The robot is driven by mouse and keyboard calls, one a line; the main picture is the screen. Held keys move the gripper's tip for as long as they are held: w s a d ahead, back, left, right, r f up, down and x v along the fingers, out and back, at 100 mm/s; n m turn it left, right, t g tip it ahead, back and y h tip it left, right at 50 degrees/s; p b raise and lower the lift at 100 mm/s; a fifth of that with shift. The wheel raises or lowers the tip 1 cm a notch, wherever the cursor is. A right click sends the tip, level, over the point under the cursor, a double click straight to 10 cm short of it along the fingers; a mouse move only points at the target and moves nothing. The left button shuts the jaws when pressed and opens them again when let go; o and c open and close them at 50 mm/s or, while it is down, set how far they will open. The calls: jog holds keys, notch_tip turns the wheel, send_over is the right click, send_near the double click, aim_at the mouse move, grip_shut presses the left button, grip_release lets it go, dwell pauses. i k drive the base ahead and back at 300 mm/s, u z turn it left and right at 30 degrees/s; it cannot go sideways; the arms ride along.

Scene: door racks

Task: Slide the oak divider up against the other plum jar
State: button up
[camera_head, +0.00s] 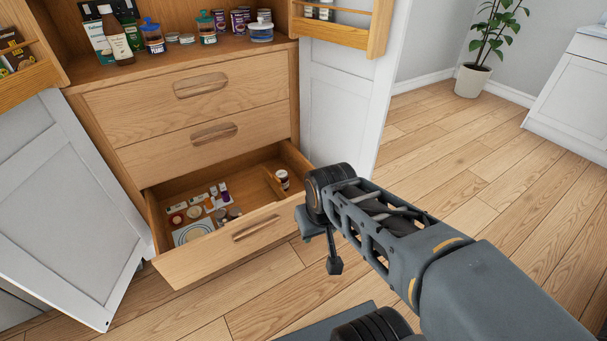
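The bottom oak drawer (173,266) is pulled open. A thin oak divider (273,185) stands inside toward its right side. A small jar with a pale lid and dark plum-looking label (282,180) stands just right of the divider; I cannot tell whether they touch. A small purple-and-white item (224,192) lies left of the divider among other things; I cannot tell if it is a jar. My gripper (322,250) hangs outside the drawer, right of its front panel and apart from the divider. Its fingers are partly hidden and their opening is unclear.
Small boxes, round containers and a flat pale item (193,231) fill the drawer's left part. Two closed drawers (207,135) are above. White cabinet doors (66,195) stand open on both sides. Purple tins (237,21) stand on the shelf.

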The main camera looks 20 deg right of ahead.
aim_at(274, 182)
jog(key=z, duration=0.25)
jog(key=i, duration=1.25)
jog(key=u, duration=0.65)
